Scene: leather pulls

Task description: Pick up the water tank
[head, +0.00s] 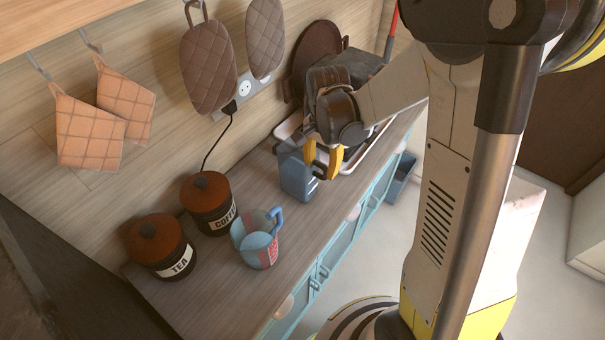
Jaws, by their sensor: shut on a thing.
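The water tank, as far as I can tell, is the blue-grey boxy container (297,180) on the wooden counter, in the middle of the head view. It stands about upright near the counter's front edge. My gripper (318,172), with yellow and dark fingers, is at the tank's upper right side and is shut on it. The gripper and wrist hide part of the tank's top and right side. I cannot tell whether the tank's base touches the counter.
A blue-and-red patterned jug (258,243) stands to the left. Coffee (209,212) and tea (166,258) canisters stand farther left. A white tray (358,157) lies behind my gripper. Quilted mitts (208,65) hang on the wall. The counter between jug and tank is clear.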

